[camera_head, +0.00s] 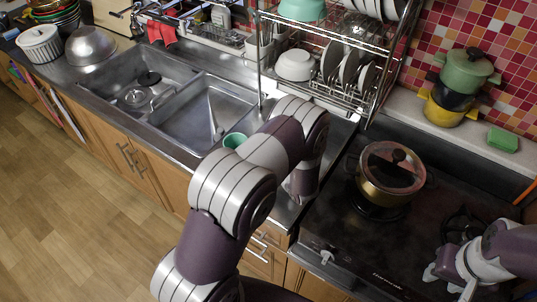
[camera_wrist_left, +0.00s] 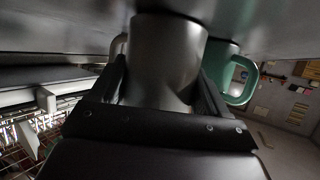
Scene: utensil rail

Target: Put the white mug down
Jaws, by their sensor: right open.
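A mug (camera_wrist_left: 168,52), grey in the shade, stands between the dark fingers of my left gripper (camera_wrist_left: 165,95) in the left wrist view. The fingers lie close along both its sides, and a handle shows at its left. Its far end meets a grey surface at the top of that view; I cannot tell whether they touch. In the head view my left arm hides this mug and most of the gripper. A green mug (camera_wrist_left: 238,78) is just beside it, and shows by the sink in the head view (camera_head: 235,140). My right gripper (camera_head: 450,281) is open and empty over the stove.
A lidded pan (camera_head: 390,176) sits on the stove (camera_head: 350,232). A metal dish rack (camera_head: 325,89) with plates and bowls stands behind my left arm. The double sink (camera_head: 208,118) is to the left. Stacked pots (camera_head: 465,75) and a green sponge (camera_head: 502,140) are at the back right.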

